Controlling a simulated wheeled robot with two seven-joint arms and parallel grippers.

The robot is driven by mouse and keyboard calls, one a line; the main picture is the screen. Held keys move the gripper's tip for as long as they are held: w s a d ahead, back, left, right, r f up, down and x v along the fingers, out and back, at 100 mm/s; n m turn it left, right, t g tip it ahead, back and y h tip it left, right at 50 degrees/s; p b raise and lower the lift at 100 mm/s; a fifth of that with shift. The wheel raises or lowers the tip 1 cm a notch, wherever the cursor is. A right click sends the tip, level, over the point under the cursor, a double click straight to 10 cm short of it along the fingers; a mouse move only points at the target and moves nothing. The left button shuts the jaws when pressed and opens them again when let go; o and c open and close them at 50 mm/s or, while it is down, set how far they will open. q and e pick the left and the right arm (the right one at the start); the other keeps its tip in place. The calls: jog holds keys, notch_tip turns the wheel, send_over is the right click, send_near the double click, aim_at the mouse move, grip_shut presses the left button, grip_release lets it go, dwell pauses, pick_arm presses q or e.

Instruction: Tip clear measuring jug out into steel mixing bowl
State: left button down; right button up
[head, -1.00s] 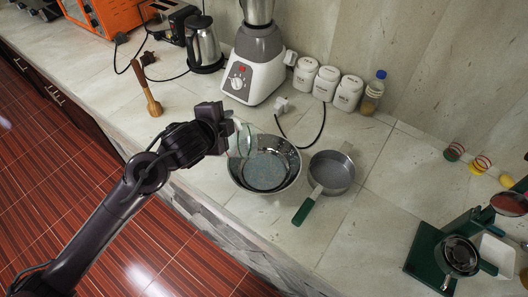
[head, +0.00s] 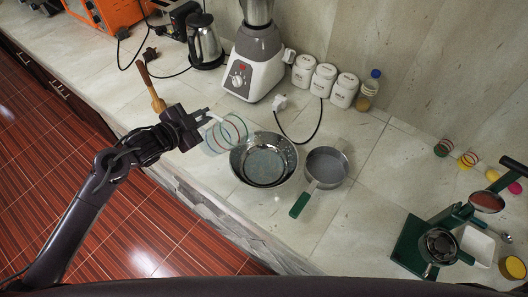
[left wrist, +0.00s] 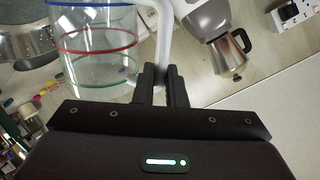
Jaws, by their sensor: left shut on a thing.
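The clear measuring jug (head: 226,134) has thin coloured rings and a pale handle. My left gripper (head: 203,118) is shut on that handle; the left wrist view shows the fingers (left wrist: 163,78) on it. The jug is held beside the left rim of the steel mixing bowl (head: 241,174), overlapping it slightly in the picture. It seems tilted; its exact angle is hard to tell. Its see-through body (left wrist: 98,66) shows no clear contents. The bowl stands on the counter, with a dark round area inside; whether this is contents is unclear. My right gripper is out of view.
A grey pan (head: 326,167) with a green handle stands close right of the bowl. A blender (head: 252,72), a kettle (head: 204,45) and white canisters (head: 323,80) stand behind. A wooden utensil (head: 152,88) is left of the jug.

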pick_arm(q)
jog(key=w+a+f+n+t+h+b, duration=0.1)
jog(key=a+f+n+t+h+b, duration=0.1)
jog(key=a+f+n+h+b, duration=0.2)
jog(key=shift+w+a+f+n+b, duration=0.3)
jog(key=shift+a+n+b, duration=0.85)
jog(key=shift+a, duration=1.15)
